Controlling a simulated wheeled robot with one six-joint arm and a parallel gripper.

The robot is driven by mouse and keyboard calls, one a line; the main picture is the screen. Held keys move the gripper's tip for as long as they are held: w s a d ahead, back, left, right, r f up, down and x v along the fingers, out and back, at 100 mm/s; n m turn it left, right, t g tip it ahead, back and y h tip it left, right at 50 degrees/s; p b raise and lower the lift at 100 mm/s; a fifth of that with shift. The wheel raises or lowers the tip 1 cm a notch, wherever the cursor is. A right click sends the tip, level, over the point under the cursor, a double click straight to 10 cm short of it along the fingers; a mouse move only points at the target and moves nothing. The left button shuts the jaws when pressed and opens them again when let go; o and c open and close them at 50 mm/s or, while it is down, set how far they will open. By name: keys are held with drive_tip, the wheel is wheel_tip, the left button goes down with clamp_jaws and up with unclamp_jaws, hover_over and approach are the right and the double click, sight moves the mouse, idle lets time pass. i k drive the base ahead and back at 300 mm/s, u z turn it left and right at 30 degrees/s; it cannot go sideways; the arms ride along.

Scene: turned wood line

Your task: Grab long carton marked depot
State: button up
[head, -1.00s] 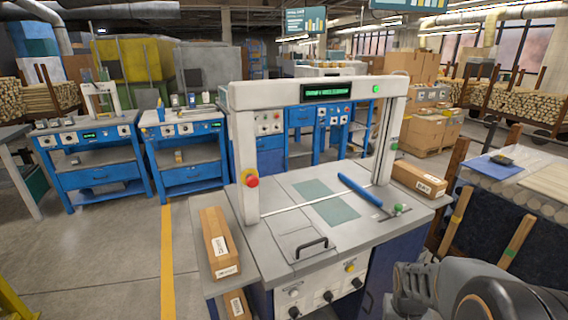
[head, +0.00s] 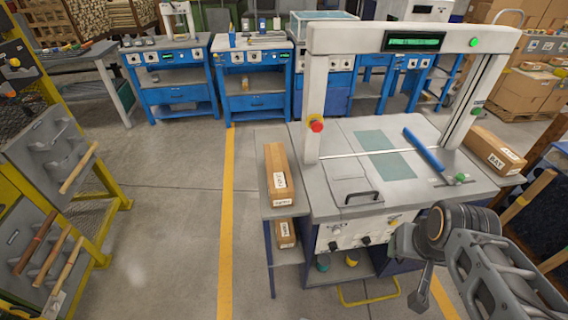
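A long brown carton (head: 279,173) lies on the side shelf at the left of the grey machine table. It has white labels on its top and near end, too small to read surely. A second carton (head: 285,232) sits on the lower shelf beneath it, partly hidden, with a white label. A third long carton (head: 495,150) lies at the table's right side; its end label seems to read BAY. My gripper (head: 420,285) appears at the lower right, in front of the machine and apart from all cartons. Its fingers cannot be made out clearly.
The machine's white arch (head: 415,36) stands over the grey table, where a blue bar (head: 424,150) lies. A yellow rack (head: 66,170) with wooden-handled tools stands at left. Blue workbenches (head: 255,80) line the back. The floor left of the machine is clear, with a yellow line (head: 228,190).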

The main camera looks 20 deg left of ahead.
sight(282, 188)
drive_tip(key=z, duration=2.4)
drive_tip(key=k, duration=1.75)
drive_tip(key=u, duration=2.4)
drive_tip(key=i, duration=0.5)
